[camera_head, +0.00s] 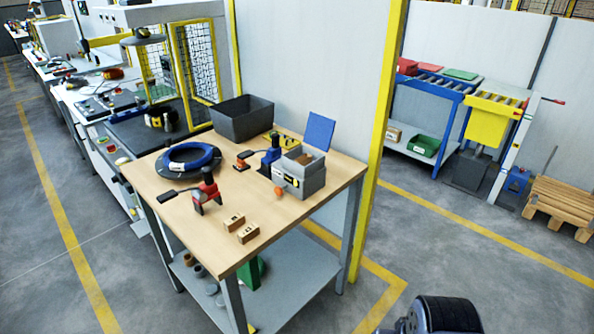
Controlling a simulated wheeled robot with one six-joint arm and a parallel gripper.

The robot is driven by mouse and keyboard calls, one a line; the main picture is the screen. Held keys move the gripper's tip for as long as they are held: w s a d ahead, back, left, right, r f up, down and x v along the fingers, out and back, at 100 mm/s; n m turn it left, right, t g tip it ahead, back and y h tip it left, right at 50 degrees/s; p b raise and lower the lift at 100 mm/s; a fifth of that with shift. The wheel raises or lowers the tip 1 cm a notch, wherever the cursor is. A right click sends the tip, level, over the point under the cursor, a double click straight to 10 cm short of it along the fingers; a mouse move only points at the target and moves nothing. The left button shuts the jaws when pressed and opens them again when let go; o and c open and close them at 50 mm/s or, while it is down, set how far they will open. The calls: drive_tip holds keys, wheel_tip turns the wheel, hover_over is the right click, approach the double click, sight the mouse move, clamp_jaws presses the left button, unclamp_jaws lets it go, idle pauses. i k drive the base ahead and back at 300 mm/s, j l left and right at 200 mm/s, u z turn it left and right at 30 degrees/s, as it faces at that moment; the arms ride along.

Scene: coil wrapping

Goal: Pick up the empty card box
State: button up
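Two small brown card boxes lie near the front edge of the wooden table: one box (234,222) is further back, the other box (248,233) is just in front and to its right. Both have a dark mark on them, and I cannot tell from here which is empty. A dark rounded part of my arm shows at the bottom edge, right of the table and well apart from the boxes. My gripper's fingers are not in view.
The table (150,187) also holds a blue coil (188,158) on a dark disc, a red-and-black tool (207,192), a blue tool (270,158), a grey bin (300,181) and a dark crate (243,122). A yellow post (380,130) stands at the table's right. Floor in front is clear.

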sight(306, 160)
drive_tip(key=i+j, duration=0.1)
drive_tip(key=i, duration=0.3)
drive_tip(key=i+j+z, duration=0.1)
drive_tip(key=i, duration=0.3)
drive_tip(key=i+j, duration=0.15)
drive_tip(key=i, duration=0.25)
drive_tip(key=z, duration=0.05)
